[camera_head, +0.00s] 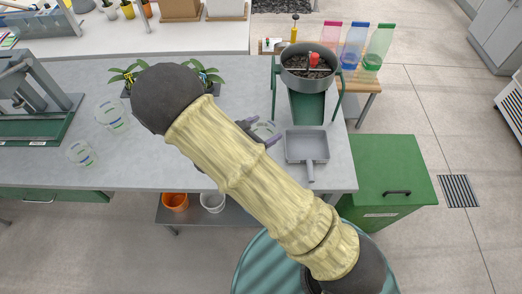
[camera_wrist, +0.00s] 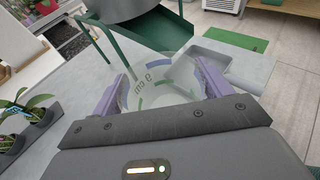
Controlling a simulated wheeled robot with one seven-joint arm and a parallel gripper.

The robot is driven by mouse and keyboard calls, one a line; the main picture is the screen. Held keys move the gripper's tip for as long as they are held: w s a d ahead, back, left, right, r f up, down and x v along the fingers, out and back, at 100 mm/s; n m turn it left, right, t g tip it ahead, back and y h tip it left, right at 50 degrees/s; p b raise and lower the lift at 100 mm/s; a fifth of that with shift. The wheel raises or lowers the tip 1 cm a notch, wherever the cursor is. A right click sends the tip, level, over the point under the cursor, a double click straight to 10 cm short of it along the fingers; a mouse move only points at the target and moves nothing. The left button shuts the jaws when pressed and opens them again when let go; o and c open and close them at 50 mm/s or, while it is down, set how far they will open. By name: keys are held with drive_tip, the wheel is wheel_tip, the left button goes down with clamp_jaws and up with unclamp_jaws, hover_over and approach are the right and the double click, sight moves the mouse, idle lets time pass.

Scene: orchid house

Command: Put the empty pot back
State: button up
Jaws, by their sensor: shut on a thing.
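A clear plastic pot with blue and green print reading "9 cm" (camera_wrist: 160,82) is between the two purple fingers of my gripper (camera_wrist: 163,86) in the wrist view. The fingers are shut on it from both sides, and it looks empty. In the head view my gripper (camera_head: 261,133) is over the bench, partly hidden by my forearm, and the held pot (camera_head: 264,129) shows only in part. Whether its base touches the bench I cannot tell. Two similar clear pots, one farther back (camera_head: 112,115) and one nearer (camera_head: 81,153), stand apart at the bench's left.
Right of the held pot are a grey scoop tray (camera_head: 307,147) and a green stand with a chute (camera_head: 306,106) under a round pan of dark substrate (camera_head: 307,73). Potted orchids (camera_head: 128,78) stand behind my arm. A green bin (camera_head: 390,170) is at the bench's right.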

sight(268, 137)
drive_tip(key=shift+w+a, duration=0.1)
drive_tip(key=shift+a, duration=0.05)
drive_tip(key=shift+r, duration=0.1)
drive_tip(key=shift+f+p, duration=0.7)
drive_tip(key=shift+f, duration=2.25)
drive_tip(key=shift+f+p, duration=0.55)
drive_tip(key=shift+f, duration=1.55)
